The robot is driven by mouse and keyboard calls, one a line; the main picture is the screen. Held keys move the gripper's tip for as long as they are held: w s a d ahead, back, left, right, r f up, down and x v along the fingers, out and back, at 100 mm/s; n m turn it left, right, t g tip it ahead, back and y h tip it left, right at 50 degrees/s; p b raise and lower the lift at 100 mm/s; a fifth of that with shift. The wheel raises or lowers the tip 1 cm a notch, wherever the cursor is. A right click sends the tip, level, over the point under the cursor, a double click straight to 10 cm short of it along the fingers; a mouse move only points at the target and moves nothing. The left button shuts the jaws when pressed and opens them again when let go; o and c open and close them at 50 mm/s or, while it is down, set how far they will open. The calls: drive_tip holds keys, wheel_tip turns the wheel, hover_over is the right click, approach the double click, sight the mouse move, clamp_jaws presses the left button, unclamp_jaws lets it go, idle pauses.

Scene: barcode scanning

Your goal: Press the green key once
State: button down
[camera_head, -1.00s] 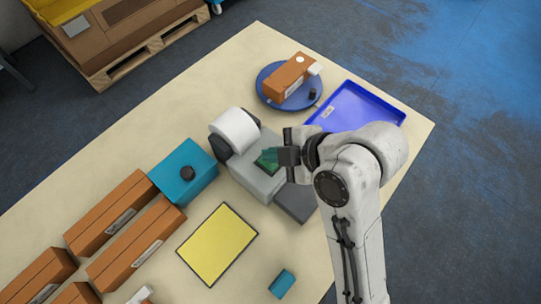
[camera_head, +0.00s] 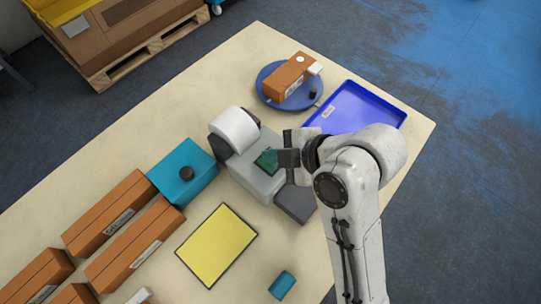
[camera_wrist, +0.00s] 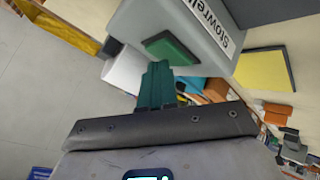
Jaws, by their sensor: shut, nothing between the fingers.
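The green key (camera_head: 266,159) is a raised rectangular pad on the grey machine (camera_head: 262,184), partly hidden by my gripper in the head view. In the wrist view the green key (camera_wrist: 171,48) is just beyond my fingertips on the grey machine face, which carries partly visible lettering. My gripper (camera_head: 279,156) is shut and empty, with teal fingers. In the wrist view its fingertips (camera_wrist: 158,66) lie close to the lower left edge of the key. I cannot tell whether they touch it.
A white roll (camera_head: 234,127) sits at the machine's back. A blue turntable (camera_head: 264,93) bears an orange box (camera_head: 290,76). A blue tray (camera_head: 380,103) is at the right. A teal box (camera_head: 176,181) and yellow mat (camera_head: 216,245) are to the left and front. Several orange boxes lie farther left.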

drive_tip(key=shift+f, duration=0.3)
drive_tip(key=shift+r, duration=0.1)
drive_tip(key=shift+r+p, duration=0.85)
drive_tip(key=shift+r, duration=0.15)
wheel_tip(320, 180, up, 5)
drive_tip(key=p, duration=0.4)
drive_tip(key=shift+r+p, duration=0.1)
drive_tip(key=shift+p, duration=0.2)
idle(0.7)
